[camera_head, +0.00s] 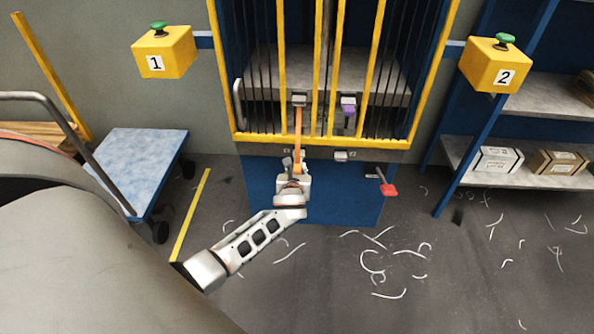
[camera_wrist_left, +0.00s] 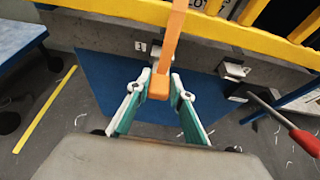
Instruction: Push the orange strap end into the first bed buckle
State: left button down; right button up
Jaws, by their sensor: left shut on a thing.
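The orange strap (camera_head: 298,125) hangs from a grey fitting (camera_head: 299,99) behind the yellow bars. Its thick orange end (camera_wrist_left: 159,87) sits between the fingers of my left gripper (camera_wrist_left: 160,92), which is shut on it. In the head view my left gripper (camera_head: 295,168) is below the yellow bottom rail, in front of the blue panel. A second buckle (camera_head: 341,155) is further right. My right gripper is not in view.
A red-ended lever (camera_head: 388,189) sticks out right of the buckles. A blue-topped cart (camera_head: 140,160) stands left and a shelf with boxes (camera_head: 497,160) right. White scraps litter the floor.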

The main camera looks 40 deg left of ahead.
aim_at(298, 160)
pick_arm(q)
jog(key=shift+w+a, duration=0.35)
jog(key=shift+w, duration=0.2)
jog(key=shift+w+a, duration=0.3)
jog(key=shift+w, duration=0.2)
dwell(0.4)
jog(key=shift+w+a, duration=0.2)
jog(key=shift+w, duration=0.1)
jog(key=c, duration=1.7)
grip_release()
jog(key=v, duration=1.2)
